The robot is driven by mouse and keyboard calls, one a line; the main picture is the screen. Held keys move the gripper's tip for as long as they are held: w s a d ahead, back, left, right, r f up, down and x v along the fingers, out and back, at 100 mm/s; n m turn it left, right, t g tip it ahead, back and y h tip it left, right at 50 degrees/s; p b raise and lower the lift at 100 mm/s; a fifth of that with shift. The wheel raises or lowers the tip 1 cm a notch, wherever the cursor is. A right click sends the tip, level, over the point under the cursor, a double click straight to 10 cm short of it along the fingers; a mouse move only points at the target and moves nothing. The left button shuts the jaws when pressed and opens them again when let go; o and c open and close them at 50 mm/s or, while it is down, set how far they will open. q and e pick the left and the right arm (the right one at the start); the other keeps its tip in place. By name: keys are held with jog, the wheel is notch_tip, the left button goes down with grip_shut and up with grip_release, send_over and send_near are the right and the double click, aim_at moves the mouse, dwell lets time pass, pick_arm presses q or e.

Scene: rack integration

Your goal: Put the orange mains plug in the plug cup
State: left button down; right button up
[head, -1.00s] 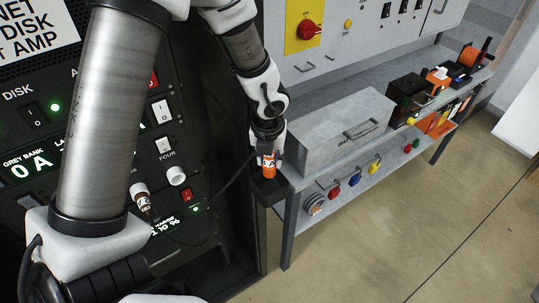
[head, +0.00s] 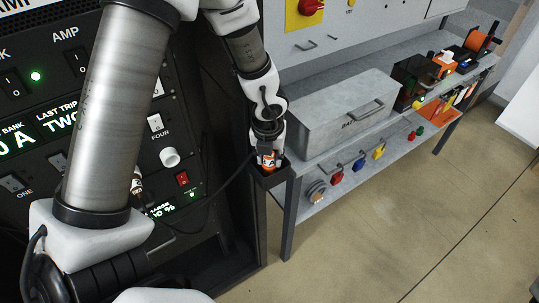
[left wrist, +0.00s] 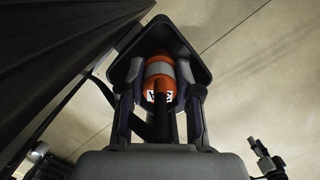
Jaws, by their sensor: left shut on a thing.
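The orange mains plug (head: 266,161), with a pale band, is held upright in my left gripper (head: 267,150). In the left wrist view the plug (left wrist: 159,76) is between the two fingers of my left gripper (left wrist: 160,88), with its dark cable running toward the camera. The black plug cup (head: 273,180) sits at the near left corner of the bench. The plug's lower end is at the cup's mouth, and the near rim seems to hide its tip. From above, the cup's rim (left wrist: 193,52) surrounds the plug. Whether it touches the cup floor is hidden. My right gripper is not in view.
The black rack panel (head: 110,150) with switches stands close on the left. A grey metal box (head: 340,115) lies on the bench beside the gripper. The plug's cable (head: 225,190) hangs toward the rack. Open floor (head: 400,220) lies in front of the bench.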

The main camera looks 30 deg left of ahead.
pick_arm(q)
jog(key=shift+f, duration=0.25)
jog(key=c, duration=0.7)
grip_release()
jog(key=shift+r, duration=0.1)
jog(key=r, duration=0.4)
jog(key=s+r, duration=0.1)
jog(key=r, duration=0.6)
jog(key=shift+s+d+r, duration=0.3)
jog(key=shift+s+d, duration=0.05)
